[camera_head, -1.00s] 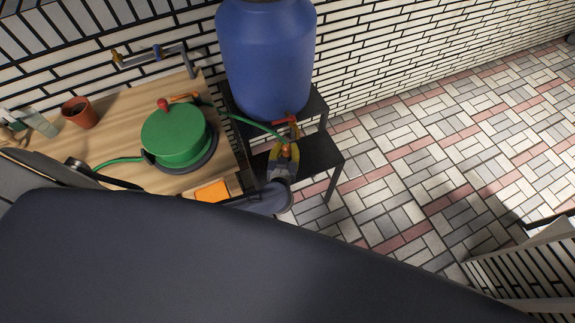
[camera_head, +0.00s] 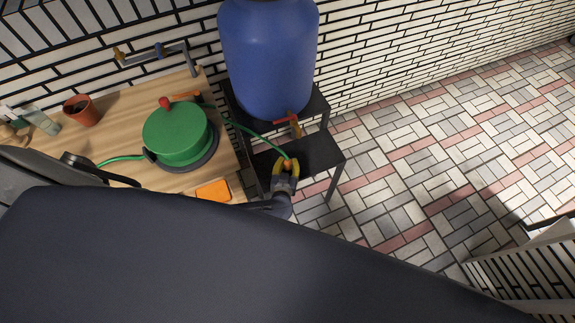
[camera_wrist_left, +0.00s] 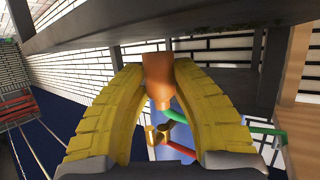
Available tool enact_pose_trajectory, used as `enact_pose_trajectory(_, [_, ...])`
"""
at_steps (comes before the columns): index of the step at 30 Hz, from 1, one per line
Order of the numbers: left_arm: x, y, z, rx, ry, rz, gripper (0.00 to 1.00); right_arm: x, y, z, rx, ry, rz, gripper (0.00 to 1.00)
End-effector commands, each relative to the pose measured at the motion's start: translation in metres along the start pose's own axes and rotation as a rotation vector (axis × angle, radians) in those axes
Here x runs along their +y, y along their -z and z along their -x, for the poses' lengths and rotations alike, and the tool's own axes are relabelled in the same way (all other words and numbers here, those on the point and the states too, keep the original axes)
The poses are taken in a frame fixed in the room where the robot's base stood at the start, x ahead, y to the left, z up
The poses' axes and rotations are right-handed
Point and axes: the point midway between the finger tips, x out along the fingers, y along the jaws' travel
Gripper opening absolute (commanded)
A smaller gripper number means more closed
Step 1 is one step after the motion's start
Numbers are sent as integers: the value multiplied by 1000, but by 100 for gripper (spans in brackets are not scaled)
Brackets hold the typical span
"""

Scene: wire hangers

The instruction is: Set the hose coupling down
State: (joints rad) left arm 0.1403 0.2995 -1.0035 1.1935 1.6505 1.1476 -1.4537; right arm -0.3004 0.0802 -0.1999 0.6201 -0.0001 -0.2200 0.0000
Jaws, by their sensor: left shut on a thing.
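The hose coupling (camera_head: 288,163) is a small orange piece on the end of the green hose (camera_head: 258,137). My left gripper (camera_head: 286,168) has yellow fingers and is shut on the coupling, just over the lower black shelf in front of the blue barrel. In the left wrist view the orange coupling (camera_wrist_left: 158,80) sits between both yellow fingers, with the green hose (camera_wrist_left: 178,112) running off behind it. My right gripper is not in view.
The blue barrel (camera_head: 268,55) stands on a black stand (camera_head: 318,150), with a red-handled tap (camera_head: 291,122) low on its front. A green hose reel (camera_head: 177,135), a terracotta pot (camera_head: 82,110) and an orange block (camera_head: 213,190) are on the wooden bench (camera_head: 120,120).

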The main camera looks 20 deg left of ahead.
Motion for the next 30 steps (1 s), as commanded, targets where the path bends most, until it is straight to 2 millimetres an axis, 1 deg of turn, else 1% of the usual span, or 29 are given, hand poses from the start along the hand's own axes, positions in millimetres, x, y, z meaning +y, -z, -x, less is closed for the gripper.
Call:
enact_pose_trajectory(3, [0, -9, -3, 1, 0, -3, 0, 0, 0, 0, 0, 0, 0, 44])
enact_pose_trajectory(6, [-1, -12, -5, 2, 0, -2, 0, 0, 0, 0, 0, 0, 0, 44])
enact_pose_trajectory(20, [-1, -16, -6, 1, 1, -1, 0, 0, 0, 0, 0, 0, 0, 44])
enact_pose_trajectory(21, [-1, -17, -6, 1, 0, 0, 29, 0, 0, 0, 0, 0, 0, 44])
enact_pose_trajectory(26, [-1, -16, -6, 1, 0, -1, 48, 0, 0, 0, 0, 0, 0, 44])
enact_pose_trajectory(30, [-1, -16, -6, 1, 0, -1, 48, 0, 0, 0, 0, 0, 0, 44])
